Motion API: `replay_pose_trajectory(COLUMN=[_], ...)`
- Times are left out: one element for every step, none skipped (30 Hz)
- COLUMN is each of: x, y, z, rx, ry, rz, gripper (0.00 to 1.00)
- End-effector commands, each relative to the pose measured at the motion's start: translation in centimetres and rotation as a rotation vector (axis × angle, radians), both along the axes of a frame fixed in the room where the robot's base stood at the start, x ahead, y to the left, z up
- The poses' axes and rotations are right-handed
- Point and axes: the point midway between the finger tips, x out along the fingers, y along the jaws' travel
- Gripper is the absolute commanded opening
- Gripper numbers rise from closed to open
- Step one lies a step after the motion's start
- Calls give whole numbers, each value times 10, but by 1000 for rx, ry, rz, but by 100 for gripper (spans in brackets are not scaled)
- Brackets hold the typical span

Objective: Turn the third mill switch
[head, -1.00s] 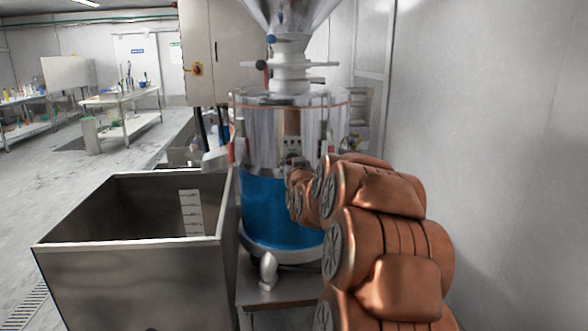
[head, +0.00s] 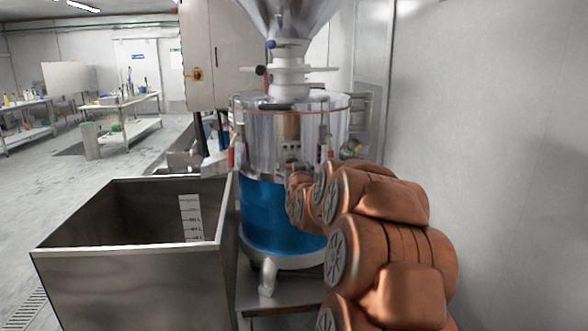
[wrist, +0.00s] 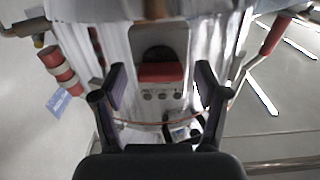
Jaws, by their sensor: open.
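The mill (head: 262,135) is a shiny steel drum with a blue lower body (head: 265,215) and a hopper on top. Its front panel shows small in the head view (head: 292,141), just above my arm's end. In the wrist view a row of small round switches (wrist: 162,96) sits on the panel below a red-brown patch. I cannot tell whether that patch is a part or a reflection. My gripper (wrist: 160,74) is open and empty. Its dark fingers stand either side of the switch row, with no clear contact. In the head view my arm hides the gripper.
A deep steel bin (head: 130,270) stands left of the mill. A grey wall (head: 480,120) runs close on the right. A cabinet (head: 225,55) stands behind. Work tables (head: 130,105) are far left, with open floor before them.

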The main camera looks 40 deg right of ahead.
Motion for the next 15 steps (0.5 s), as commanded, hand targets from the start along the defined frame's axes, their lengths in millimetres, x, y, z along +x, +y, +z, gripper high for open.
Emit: replay_pose_trajectory(x=[0, 0, 0, 0, -1, -2, -3, -5, -7, -9, -12, -15, -18, -22, -26], y=[0, 0, 0, 0, 1, 1, 2, 3, 5, 7, 9, 12, 14, 16, 20], z=[0, 0, 0, 0, 0, 0, -1, -1, -1, -2, -2, -1, -1, 0, 1], rx=[0, 0, 0, 1, 1, 1, 1, 1, 2, 2, 2, 2, 2, 1, 0], ry=[0, 0, 0, 1, 1, 1, 1, 2, 2, 3, 3, 3, 2, 2, 1], rz=[0, 0, 0, 0, 0, 0, 0, 0, 0, 0, 0, 1, 1, 1, 0], gripper=[73, 73, 73, 73, 73, 73, 73, 73, 73, 73, 73, 73, 73, 73, 73])
